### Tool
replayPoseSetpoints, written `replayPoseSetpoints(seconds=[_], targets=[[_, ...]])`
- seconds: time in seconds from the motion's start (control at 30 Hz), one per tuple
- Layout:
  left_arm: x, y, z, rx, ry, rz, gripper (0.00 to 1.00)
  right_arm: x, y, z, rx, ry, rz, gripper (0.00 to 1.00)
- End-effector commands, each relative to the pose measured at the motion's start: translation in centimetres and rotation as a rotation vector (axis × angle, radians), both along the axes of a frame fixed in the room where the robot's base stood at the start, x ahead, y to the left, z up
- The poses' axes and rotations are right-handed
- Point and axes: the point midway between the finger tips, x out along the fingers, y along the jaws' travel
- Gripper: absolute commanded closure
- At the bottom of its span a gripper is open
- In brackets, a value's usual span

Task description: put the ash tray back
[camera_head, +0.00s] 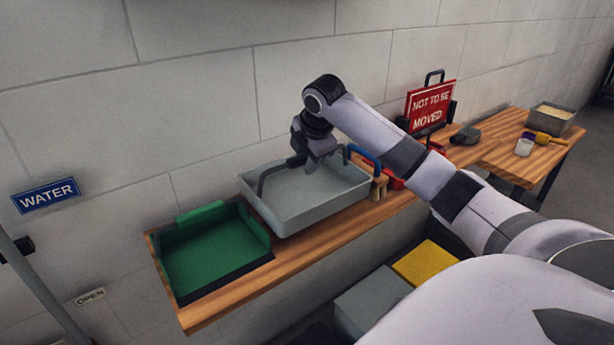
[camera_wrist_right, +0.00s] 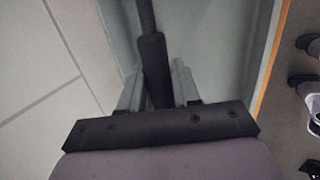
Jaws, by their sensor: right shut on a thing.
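The grey, open-topped ash tray (camera_head: 310,208) is at the middle of the wooden bench, just right of a green, low-walled tray (camera_head: 215,255). A dark bar handle (camera_head: 268,178) rises at its left end and runs to my right gripper (camera_head: 305,160). In the right wrist view the fingers of my right gripper (camera_wrist_right: 157,88) are shut on the dark grip (camera_wrist_right: 152,62), with the tray's grey inside beyond. The ash tray looks empty and about level. I cannot tell whether it touches the bench. My left gripper is not in view.
The green tray is empty. Close right of the ash tray are a blue handle (camera_head: 362,156) and a small wooden thing (camera_head: 378,187). A red "NOT TO BE MOVED" sign (camera_head: 431,107) stands farther right. The grey block wall (camera_head: 200,110) is close behind.

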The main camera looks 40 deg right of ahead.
Motion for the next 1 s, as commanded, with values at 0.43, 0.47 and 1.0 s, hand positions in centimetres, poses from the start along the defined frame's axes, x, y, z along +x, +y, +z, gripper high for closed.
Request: replayPoseSetpoints(seconds=[0.43,0.47,1.0], targets=[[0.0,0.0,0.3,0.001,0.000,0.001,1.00,0.0,0.0,-4.4,0.000,-0.004,0.000,1.00],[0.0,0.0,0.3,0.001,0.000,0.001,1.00,0.1,0.0,-4.5,0.001,-0.004,0.000,1.00],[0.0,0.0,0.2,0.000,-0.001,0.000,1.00,0.0,0.0,-4.7,0.001,0.001,0.000,0.42]])
